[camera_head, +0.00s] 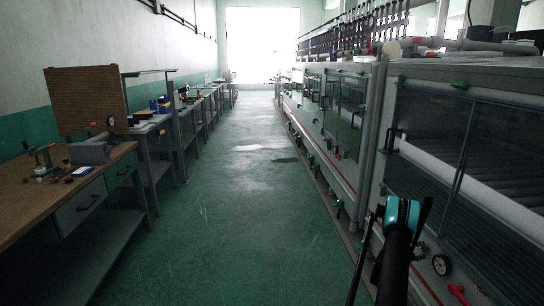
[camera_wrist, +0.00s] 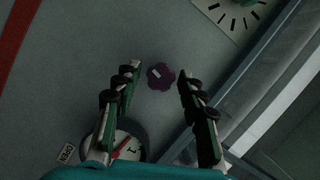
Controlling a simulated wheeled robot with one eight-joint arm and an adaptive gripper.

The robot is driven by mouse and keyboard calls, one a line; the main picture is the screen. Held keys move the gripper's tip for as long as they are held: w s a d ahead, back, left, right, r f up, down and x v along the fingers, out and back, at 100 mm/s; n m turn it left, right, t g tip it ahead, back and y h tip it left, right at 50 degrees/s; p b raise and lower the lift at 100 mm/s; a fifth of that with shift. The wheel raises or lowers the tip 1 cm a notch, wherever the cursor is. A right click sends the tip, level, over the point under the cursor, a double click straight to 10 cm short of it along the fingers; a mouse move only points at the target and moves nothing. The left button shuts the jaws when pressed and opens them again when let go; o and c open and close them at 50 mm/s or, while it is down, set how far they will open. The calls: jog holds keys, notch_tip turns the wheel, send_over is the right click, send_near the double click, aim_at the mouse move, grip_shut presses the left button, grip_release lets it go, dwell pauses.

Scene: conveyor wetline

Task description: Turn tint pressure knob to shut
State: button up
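A small dark purple, lobed knob (camera_wrist: 160,77) is on the grey panel in the wrist view, with a small pale mark on its face. My gripper (camera_wrist: 159,73) is open, with one finger to each side of the knob. Gaps show between both fingers and the knob, and I cannot tell how far the tips are from the panel. A round gauge (camera_wrist: 127,143) with a red needle is partly hidden behind the left finger. In the head view, my gripper (camera_head: 400,215) is by the right-hand machine; the knob cannot be made out there.
A plate with dial marks (camera_wrist: 232,15) is at the upper right. A metal frame edge (camera_wrist: 232,88) runs past the right finger. In the head view, a workbench (camera_head: 30,203) is left and the aisle is clear.

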jog(key=a, duration=0.6)
jog(key=shift+s, duration=0.25)
dwell(0.3)
jog(key=shift+r, duration=0.1)
jog(key=s+a+r+n+y, duration=0.3)
jog(key=a+r+n, duration=0.3)
jog(key=a+r, duration=0.45)
jog(key=s+a+r+n+y, duration=0.4)
jog(key=a+r+n, duration=0.1)
jog(key=a+r, duration=0.6)
jog(key=s+a+r+n+y, duration=0.1)
jog(key=s+a+n+y, duration=0.3)
jog(key=s+a+n, duration=0.4)
jog(key=s+a+n+g+y, duration=0.1)
jog(key=s+a+n+y, duration=0.3)
jog(key=s+a, duration=1.4)
jog(key=s+n, duration=0.4)
jog(key=s, duration=0.2)
jog(key=shift+s+a+r+y, duration=0.25)
jog(key=shift+s+r+y, duration=0.05)
jog(key=shift+r, duration=0.1)
